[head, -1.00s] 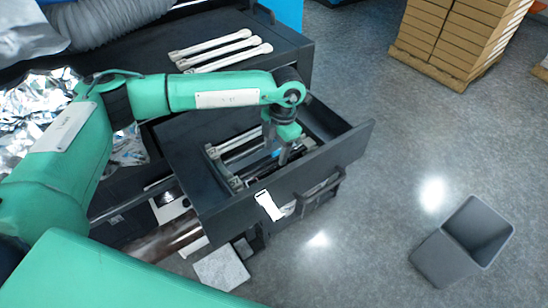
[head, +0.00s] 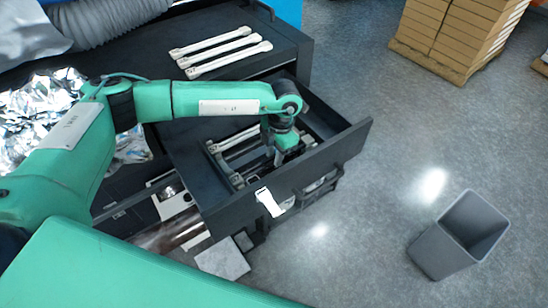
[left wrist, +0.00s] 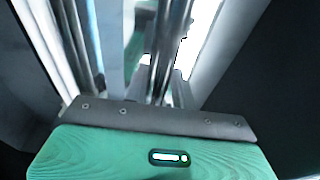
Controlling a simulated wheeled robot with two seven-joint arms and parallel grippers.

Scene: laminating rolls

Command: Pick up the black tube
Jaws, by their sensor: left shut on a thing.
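My left gripper (head: 280,158) reaches down into the open dark drawer (head: 350,140) and is shut on the black tube. In the left wrist view the tube (left wrist: 163,50) is a dark, shiny rod that runs up between the fingers (left wrist: 165,88). In the head view the gripper and forearm hide most of the tube, and I cannot tell if it is clear of the drawer floor. My right gripper is not in view.
Pale bars (head: 232,140) lie in the drawer beside the gripper. More white bars (head: 222,50) lie on the dark cabinet top. A grey bin (head: 445,250) stands on the floor at right, and stacked boxes (head: 450,30) stand behind. Open floor lies between them.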

